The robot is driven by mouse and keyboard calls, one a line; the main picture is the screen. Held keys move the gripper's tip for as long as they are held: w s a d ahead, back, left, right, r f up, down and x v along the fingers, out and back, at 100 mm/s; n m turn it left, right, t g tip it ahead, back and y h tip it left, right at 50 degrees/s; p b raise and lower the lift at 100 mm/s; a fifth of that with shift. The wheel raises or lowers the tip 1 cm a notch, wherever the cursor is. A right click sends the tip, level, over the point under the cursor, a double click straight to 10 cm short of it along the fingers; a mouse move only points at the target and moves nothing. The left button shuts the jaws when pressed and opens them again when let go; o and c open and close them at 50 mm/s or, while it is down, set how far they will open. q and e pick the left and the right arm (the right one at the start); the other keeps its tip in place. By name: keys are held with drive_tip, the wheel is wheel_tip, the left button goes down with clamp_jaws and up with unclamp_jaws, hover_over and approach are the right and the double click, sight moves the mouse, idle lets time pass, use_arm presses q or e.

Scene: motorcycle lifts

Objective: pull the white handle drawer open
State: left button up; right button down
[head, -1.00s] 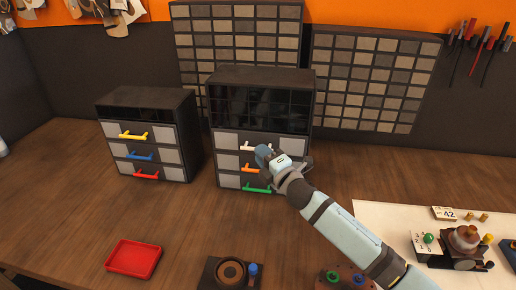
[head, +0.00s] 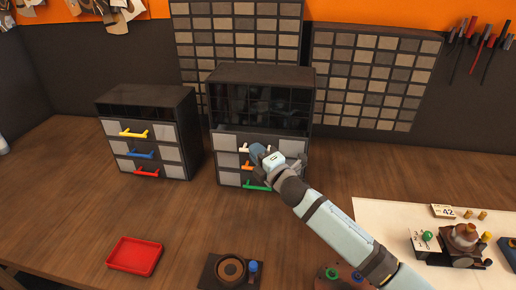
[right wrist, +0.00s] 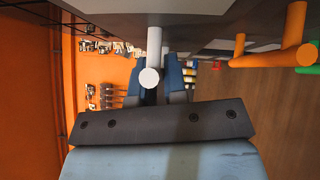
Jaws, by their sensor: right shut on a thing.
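The white handle (head: 246,148) is on the top drawer (head: 225,142) of the right-hand dark cabinet. It is partly hidden behind my right gripper (head: 258,153). In the right wrist view the white handle (right wrist: 152,50) runs between the two blue fingers, and the right gripper (right wrist: 154,88) is shut on it. The top drawer looks shut or nearly shut; I cannot tell whether it stands out slightly. My left gripper is not in view.
An orange handle (head: 245,165) and a green handle (head: 257,185) sit just below. A second cabinet (head: 145,97) stands to the left. A red tray (head: 134,253) lies in front. The wood counter before the cabinets is mostly clear.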

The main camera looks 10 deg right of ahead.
drive_tip(key=s+a+p, duration=0.1)
drive_tip(key=s+a, duration=0.2)
drive_tip(key=s, duration=0.5)
drive_tip(key=shift+s+a, duration=0.35)
drive_tip(key=shift+s, duration=0.05)
drive_tip(key=c, duration=1.4)
unclamp_jaws()
drive_tip(key=shift+c, duration=0.2)
drive_tip(key=b+v, duration=0.3)
drive_tip(key=v, duration=1)
drive_tip(key=shift+s+d, duration=0.2)
drive_tip(key=shift+s, duration=0.15)
drive_tip(key=shift+f, duration=0.15)
